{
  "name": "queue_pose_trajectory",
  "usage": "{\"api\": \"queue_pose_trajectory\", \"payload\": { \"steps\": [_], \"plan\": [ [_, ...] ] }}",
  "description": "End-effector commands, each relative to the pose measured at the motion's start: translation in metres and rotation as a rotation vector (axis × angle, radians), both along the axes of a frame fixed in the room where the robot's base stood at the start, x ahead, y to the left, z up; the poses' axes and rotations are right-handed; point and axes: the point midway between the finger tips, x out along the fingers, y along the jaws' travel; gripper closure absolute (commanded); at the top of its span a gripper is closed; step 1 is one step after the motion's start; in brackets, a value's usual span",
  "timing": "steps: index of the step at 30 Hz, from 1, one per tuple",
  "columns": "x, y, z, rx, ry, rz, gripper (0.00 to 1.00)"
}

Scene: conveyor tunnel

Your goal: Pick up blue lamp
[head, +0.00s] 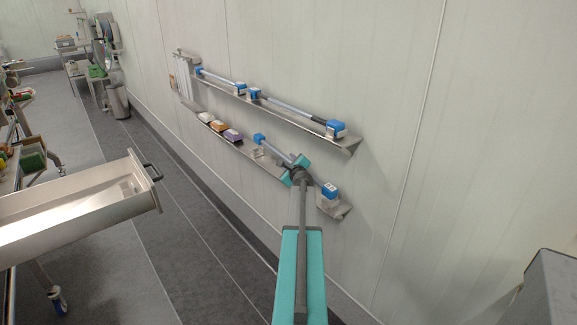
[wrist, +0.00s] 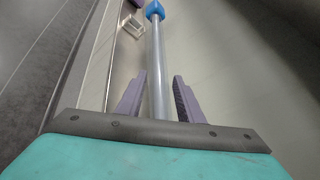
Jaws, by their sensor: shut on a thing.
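The blue lamp (head: 329,190) is a long grey tube with blue end caps, lying along the lower wall shelf in the head view. My gripper (head: 299,166) is at the middle of the tube and hides part of it. In the wrist view the tube (wrist: 157,50) runs up between the two purple fingers, with one blue cap (wrist: 154,10) at the top. My gripper (wrist: 160,77) is shut on the tube there. The hidden far side of the grip and the exact finger contact are hard to see.
A second row of similar blue-capped tubes (head: 290,107) lies on the upper shelf (head: 350,146), above my gripper. Small white, orange and purple boxes (head: 219,126) stand on the lower shelf to the left. An open drawer (head: 80,205) juts out at left. The grey floor between is clear.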

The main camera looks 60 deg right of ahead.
Motion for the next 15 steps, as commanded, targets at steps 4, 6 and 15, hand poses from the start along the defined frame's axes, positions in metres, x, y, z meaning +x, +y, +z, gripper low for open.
{"api": "queue_pose_trajectory", "payload": {
  "steps": [4,6,15],
  "plan": [
    [-0.014,0.016,0.001,-0.001,-0.001,-0.001,1.0],
    [-0.02,0.023,0.001,-0.001,0.0,-0.002,1.0],
    [-0.045,0.051,0.005,-0.001,0.0,-0.002,1.0]
  ]
}}
